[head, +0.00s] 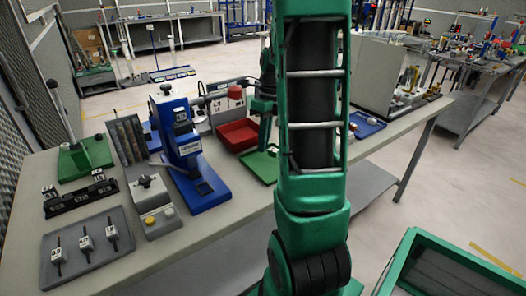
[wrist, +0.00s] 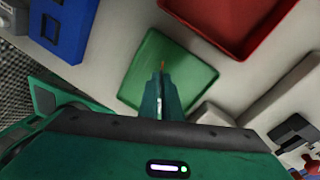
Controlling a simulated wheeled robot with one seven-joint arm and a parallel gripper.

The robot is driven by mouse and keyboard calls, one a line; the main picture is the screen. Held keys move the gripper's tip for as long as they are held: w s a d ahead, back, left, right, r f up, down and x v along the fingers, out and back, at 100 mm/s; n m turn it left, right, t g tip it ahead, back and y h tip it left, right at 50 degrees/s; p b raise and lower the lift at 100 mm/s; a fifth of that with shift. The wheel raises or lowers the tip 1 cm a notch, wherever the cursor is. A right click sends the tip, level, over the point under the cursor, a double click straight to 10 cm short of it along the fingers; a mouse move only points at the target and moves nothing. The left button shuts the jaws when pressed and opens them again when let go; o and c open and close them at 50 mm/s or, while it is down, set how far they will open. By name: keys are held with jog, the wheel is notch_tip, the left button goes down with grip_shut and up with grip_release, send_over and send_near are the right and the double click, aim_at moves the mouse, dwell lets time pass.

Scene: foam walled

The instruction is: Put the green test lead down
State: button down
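My gripper (wrist: 161,92) is above the green tray (wrist: 200,72) in the wrist view, with its fingers close together. A thin piece with an orange tip (wrist: 162,64) shows at the fingertips; I take it for the green test lead, though most of it is hidden between the fingers and its colour is hard to make out. In the head view the green tray (head: 259,168) is partly hidden behind my arm. My gripper (head: 266,125) shows dark beside the arm, over the tray. The visible tray floor looks empty.
A red tray (head: 238,134) lies just behind the green one. A blue press-like stand (head: 181,140) is to the left. A grey plate (head: 88,250) with several small devices is at the front left. A blue tray (head: 367,124) is to the right.

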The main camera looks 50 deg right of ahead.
aim_at(262, 161)
jog(key=shift+f, duration=1.75)
jog(key=c, duration=2)
grip_release()
jog(key=shift+f, duration=0.1)
jog(key=r, duration=0.4)
jog(key=d+r, duration=0.1)
jog(key=r, duration=0.3)
jog(key=d+r, duration=0.1)
jog(key=r, duration=0.3)
jog(key=shift+w+d, duration=0.15)
jog(key=shift+d, duration=0.05)
